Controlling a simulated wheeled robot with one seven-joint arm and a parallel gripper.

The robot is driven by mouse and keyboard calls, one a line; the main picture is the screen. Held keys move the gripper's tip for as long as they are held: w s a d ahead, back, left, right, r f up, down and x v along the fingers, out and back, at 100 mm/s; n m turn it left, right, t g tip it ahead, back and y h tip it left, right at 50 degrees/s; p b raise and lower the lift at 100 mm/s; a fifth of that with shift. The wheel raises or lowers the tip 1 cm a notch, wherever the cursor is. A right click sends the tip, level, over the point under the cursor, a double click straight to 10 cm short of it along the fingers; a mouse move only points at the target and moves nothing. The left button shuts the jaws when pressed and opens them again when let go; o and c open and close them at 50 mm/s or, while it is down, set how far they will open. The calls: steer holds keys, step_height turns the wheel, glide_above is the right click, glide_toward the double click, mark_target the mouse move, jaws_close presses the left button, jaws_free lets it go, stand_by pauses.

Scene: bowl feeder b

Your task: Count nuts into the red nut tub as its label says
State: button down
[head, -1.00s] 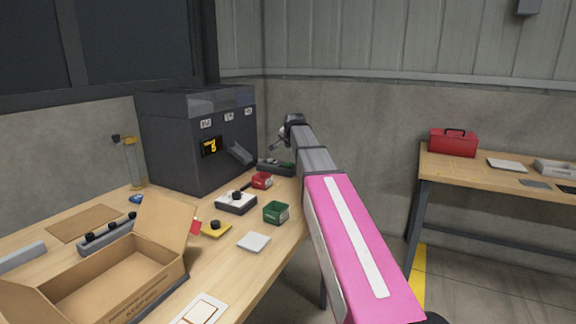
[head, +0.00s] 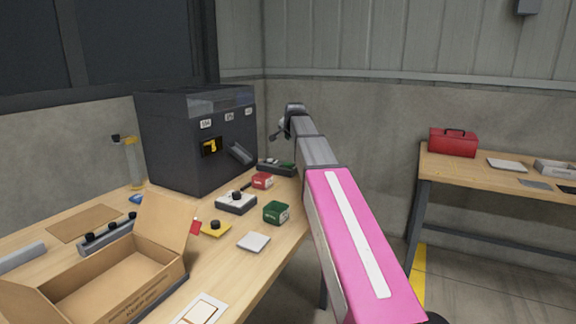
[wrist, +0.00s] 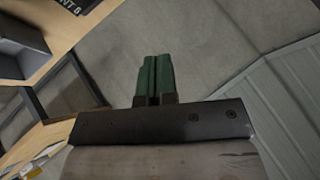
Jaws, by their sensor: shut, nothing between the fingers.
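The red nut tub (head: 262,181) stands on the wooden bench in front of the dark feeder machine (head: 195,140). A chute (head: 238,153) sticks out of the machine's front, and a small display (head: 211,146) glows orange; its character is too small to read surely. A green tub (head: 276,212) stands nearer me. What the tubs hold and their labels cannot be made out. In the wrist view my gripper (wrist: 154,62) has its green fingers shut together with nothing between them. In the head view my gripper (head: 278,133) is at the arm's far end, above and right of the red tub.
A white box with a black knob (head: 236,202) sits between the tubs. An open cardboard box (head: 115,290) fills the near left. A dark tray (head: 277,167) lies behind the red tub. A second bench (head: 510,170) with a red toolbox (head: 453,142) stands right.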

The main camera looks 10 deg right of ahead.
mark_target(289, 163)
steer(key=shift+f, duration=0.1)
steer(key=shift+f, duration=4.35)
steer(key=shift+f, duration=0.15)
steer(key=shift+f, duration=0.25)
steer(key=shift+f, duration=0.45)
steer(key=shift+r, duration=0.85)
steer(key=shift+r, duration=2.5)
